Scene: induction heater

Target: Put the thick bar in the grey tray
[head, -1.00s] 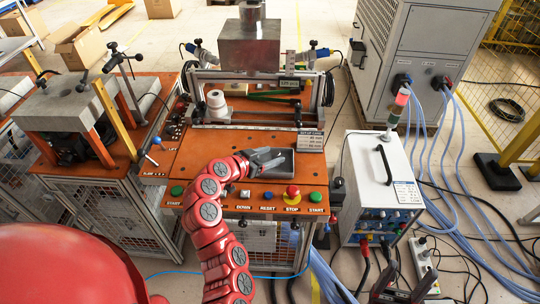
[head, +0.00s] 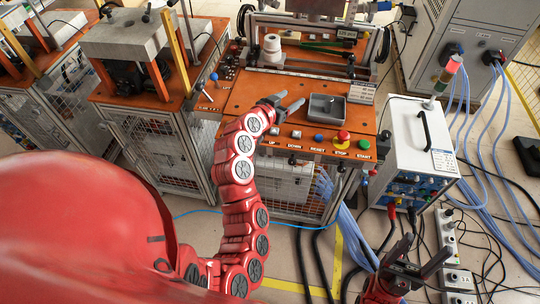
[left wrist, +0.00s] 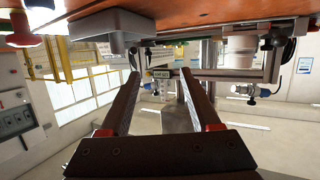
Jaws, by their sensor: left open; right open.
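The grey tray (head: 325,108) sits on the orange worktop, behind the button row; it looks empty. It also shows upside down in the left wrist view (left wrist: 97,42). My left gripper (head: 291,103) is open and empty, just left of the tray and apart from it. Its two fingers also show in the left wrist view (left wrist: 158,84) with nothing between them. My right gripper (head: 420,254) is open and empty at the lower right, off the bench. A green bar (head: 324,45) lies at the back by the frame; I cannot tell whether it is the thick bar.
A white spool (head: 272,47) stands at the worktop's back left. Push buttons (head: 342,137) line the front edge. A white power unit (head: 412,145) with a handle stands right of the bench. Cables cover the floor at right.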

